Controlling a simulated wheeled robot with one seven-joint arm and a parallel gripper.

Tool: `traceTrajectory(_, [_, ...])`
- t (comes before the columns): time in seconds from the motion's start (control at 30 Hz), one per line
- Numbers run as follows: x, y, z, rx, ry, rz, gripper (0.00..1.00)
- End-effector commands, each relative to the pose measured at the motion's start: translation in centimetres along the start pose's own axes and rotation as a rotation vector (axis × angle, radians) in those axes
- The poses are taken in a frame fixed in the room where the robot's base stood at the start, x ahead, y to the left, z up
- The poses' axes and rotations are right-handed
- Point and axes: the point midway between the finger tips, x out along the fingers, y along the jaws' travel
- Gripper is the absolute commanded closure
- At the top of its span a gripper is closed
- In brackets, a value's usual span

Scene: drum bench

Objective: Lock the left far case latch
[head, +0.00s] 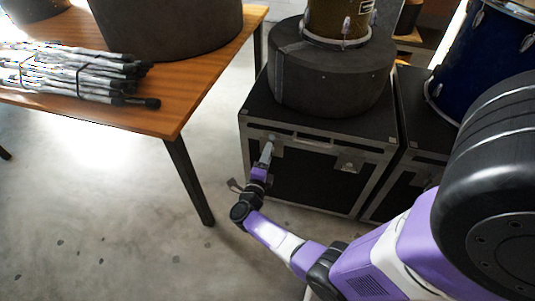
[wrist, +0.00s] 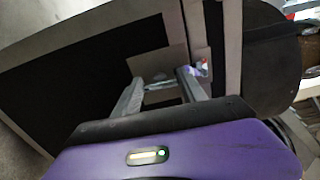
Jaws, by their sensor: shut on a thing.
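A black case (head: 306,184) with pale metal edging stands on the floor, and its front face carries two latches. The right latch (head: 348,162) is in plain sight in the head view. The left latch is mostly hidden behind my gripper (head: 268,147), which reaches the upper left of that front face. In the wrist view my gripper (wrist: 160,78) has its two grey fingers apart at a metal plate (wrist: 162,66) by the case's edging. It is shut on the left latch; the latch's exact position is hard to make out.
A round black drum case (head: 325,80) sits on top of the case, with a drum (head: 338,22) on it. Another black case (head: 418,150) stands close at the right. A wooden table (head: 195,85) with bundled sticks (head: 75,75) is at the left. Bare floor lies between.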

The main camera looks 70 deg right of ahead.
Motion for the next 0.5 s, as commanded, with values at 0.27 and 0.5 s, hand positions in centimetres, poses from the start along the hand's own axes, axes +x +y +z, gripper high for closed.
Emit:
traceTrajectory(0.27, [-0.08,0.11,0.03,-0.038,-0.002,0.001,0.91])
traceTrajectory(0.5, [-0.08,0.13,0.03,-0.039,-0.002,0.001,0.91])
